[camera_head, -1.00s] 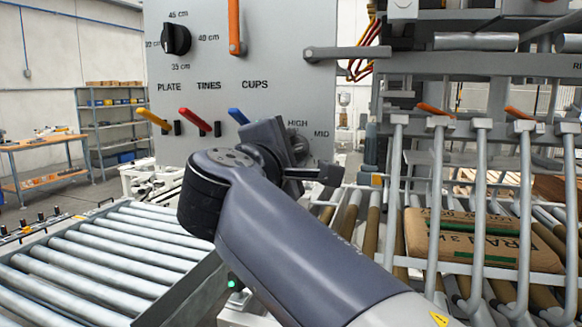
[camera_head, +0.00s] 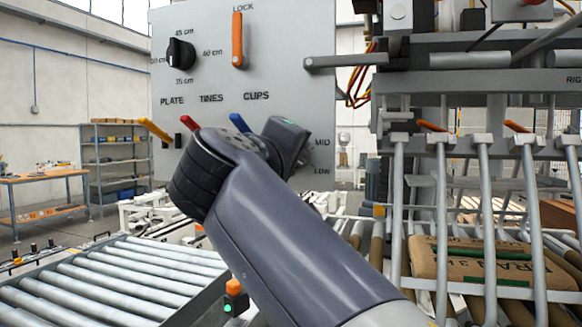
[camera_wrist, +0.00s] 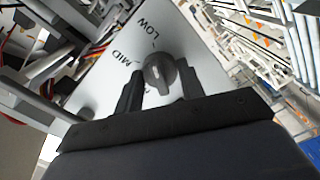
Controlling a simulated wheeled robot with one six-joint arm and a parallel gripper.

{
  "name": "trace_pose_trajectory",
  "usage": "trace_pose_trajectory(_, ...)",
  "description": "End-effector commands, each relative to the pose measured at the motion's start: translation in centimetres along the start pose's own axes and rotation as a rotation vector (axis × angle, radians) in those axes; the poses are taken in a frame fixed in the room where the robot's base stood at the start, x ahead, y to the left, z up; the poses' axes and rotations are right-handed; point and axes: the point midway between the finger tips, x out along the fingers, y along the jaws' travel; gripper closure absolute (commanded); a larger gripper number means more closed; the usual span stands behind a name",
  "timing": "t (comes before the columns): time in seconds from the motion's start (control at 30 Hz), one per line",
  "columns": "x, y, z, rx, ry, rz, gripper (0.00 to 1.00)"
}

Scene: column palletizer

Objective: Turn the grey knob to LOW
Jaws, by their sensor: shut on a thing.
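The grey knob (camera_wrist: 160,72) is on the grey panel (camera_wrist: 98,92) in the wrist view, with a raised ridge across its face. LOW and MID are printed beside it; a third label is mostly hidden by a finger. My gripper (camera_wrist: 163,76) has one dark finger on each side of the knob and is shut on it. The ridge lies roughly up and down in the wrist view; I cannot tell which end is the pointer. In the head view my wrist covers most of the knob area, with MID and LOW showing to its right.
The panel also bears a black dial (camera_head: 180,53), an orange LOCK lever (camera_head: 238,40), and yellow (camera_head: 155,129), red (camera_head: 189,123) and blue (camera_head: 239,122) levers. A roller conveyor (camera_head: 110,280) is at lower left. Metal bars stand before a brown bag (camera_head: 470,262) at right.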

Motion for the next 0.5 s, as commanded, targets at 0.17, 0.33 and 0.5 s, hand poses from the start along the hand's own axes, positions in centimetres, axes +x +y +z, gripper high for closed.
trace_pose_trajectory(0.17,0.03,-0.18,0.05,0.045,-0.002,-0.002,0.85)
trace_pose_trajectory(0.33,0.03,-0.14,0.04,0.062,-0.002,-0.002,0.85)
trace_pose_trajectory(0.5,0.03,-0.13,0.03,0.064,-0.002,-0.002,0.85)
